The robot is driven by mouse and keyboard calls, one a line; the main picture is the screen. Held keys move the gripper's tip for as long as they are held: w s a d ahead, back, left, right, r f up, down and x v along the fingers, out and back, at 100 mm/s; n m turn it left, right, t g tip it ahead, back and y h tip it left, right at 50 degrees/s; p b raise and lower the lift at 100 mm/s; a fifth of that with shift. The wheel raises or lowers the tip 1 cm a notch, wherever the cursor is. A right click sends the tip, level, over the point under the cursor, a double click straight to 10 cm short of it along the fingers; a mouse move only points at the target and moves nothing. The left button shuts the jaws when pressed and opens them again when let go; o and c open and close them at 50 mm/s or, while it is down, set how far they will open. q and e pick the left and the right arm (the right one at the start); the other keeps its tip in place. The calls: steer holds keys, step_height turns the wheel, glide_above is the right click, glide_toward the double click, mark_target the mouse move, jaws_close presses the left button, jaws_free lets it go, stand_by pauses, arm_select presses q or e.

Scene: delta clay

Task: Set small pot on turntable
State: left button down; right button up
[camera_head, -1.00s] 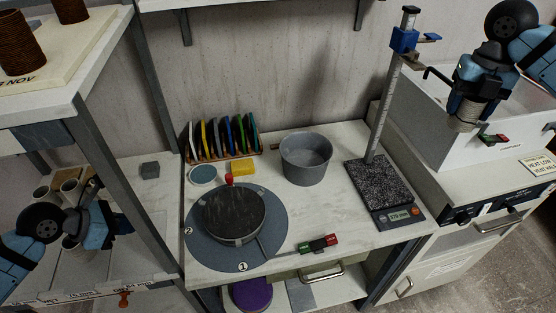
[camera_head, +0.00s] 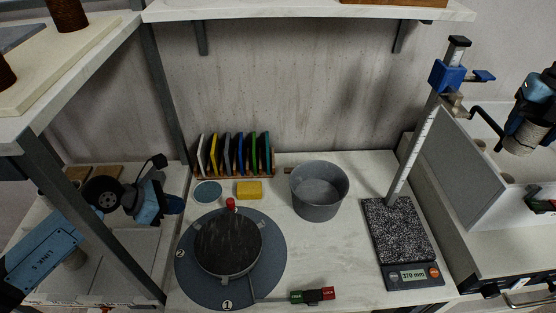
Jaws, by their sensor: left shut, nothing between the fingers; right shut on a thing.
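The turntable (camera_head: 228,242) is a dark round disc on a grey round base marked 1 and 2, on the worktable; its top is empty. My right gripper (camera_head: 528,126) is at the right edge, shut on a small pale ribbed pot (camera_head: 519,138), held up over the white bin at the right, well away from the turntable. My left gripper (camera_head: 175,204) is at the left by the shelf post, shut and empty.
A grey bucket (camera_head: 319,192), a yellow sponge (camera_head: 249,190) and a rack of coloured tools (camera_head: 236,156) stand behind the turntable. A height gauge (camera_head: 405,160) rises from a speckled plate (camera_head: 399,232) between turntable and pot.

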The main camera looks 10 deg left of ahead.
mark_target(228, 203)
arm_select(q)
steer(key=p+x, duration=0.1)
steer(key=x, duration=0.6)
steer(key=shift+w+d, duration=0.15)
arm_select(e)
steer(key=shift+r, duration=0.55)
arm_select(q)
steer(key=shift+w+d+f+p, duration=0.15)
steer(key=shift+w+d+p, duration=0.25)
steer(key=shift+w+d, duration=0.55)
arm_select(e)
steer(key=shift+r, duration=0.4)
arm_select(q)
steer(key=shift+w+d+f, duration=0.15)
steer(key=shift+w+d, duration=0.3)
steer(key=shift+d, duration=0.15)
arm_select(e)
steer(key=shift+r, duration=0.15)
